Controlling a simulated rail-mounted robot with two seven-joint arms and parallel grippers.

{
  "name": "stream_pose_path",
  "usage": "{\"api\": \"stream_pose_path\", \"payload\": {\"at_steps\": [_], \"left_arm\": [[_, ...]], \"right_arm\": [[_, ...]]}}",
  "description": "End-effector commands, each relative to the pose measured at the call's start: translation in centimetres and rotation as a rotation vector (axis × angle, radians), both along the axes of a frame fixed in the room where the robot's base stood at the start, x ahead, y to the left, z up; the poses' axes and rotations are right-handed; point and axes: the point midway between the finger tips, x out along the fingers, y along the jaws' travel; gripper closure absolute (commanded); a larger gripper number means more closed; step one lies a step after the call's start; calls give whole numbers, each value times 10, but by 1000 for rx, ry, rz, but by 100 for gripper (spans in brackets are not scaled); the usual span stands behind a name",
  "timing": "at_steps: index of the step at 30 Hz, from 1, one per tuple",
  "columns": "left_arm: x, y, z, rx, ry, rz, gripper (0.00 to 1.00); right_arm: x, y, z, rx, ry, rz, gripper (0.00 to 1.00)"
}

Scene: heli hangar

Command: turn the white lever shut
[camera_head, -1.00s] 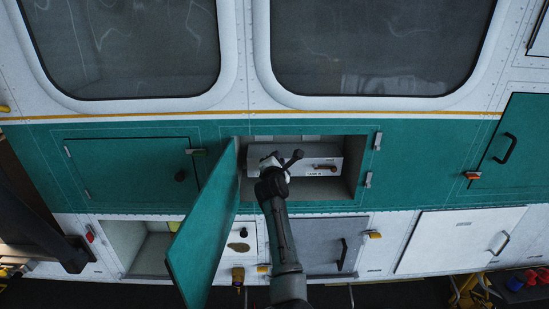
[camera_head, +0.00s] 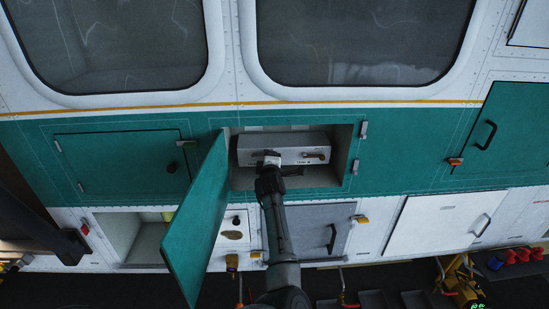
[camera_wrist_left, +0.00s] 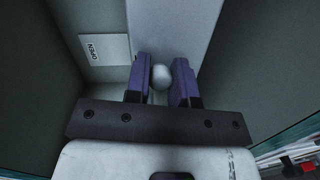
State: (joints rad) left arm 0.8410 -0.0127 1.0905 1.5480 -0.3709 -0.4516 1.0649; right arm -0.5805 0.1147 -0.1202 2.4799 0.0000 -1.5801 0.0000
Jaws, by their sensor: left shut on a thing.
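My left gripper (camera_head: 271,161) reaches into an open bay in the green wall, in front of a grey box (camera_head: 285,141). In the left wrist view, its two purple fingers (camera_wrist_left: 162,80) are shut on a pale rounded knob (camera_wrist_left: 161,76), which appears to be the end of the white lever. The lever's shaft is mostly hidden by the fingers. A small label reading OPEN (camera_wrist_left: 91,49) is on a wall to the left of the knob. My right gripper is in neither view.
The bay's green door (camera_head: 196,220) hangs open left of my arm. A grey panel with a dark handle (camera_head: 333,238) and a white panel (camera_head: 437,234) lie below. Windows are above.

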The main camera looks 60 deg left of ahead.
Motion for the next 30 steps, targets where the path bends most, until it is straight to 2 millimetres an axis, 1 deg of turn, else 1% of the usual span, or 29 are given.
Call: {"api": "stream_pose_path", "payload": {"at_steps": [8,20,21,28,30], "left_arm": [[0,0,-4,18,41,-1,100],[0,0,-5,18,45,-1,100],[0,0,-5,17,44,-1,74],[0,0,-4,19,43,0,52],[0,0,-4,19,43,0,52]], "right_arm": [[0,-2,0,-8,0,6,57],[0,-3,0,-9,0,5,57],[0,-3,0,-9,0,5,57],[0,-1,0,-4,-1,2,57],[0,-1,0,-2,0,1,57]]}}
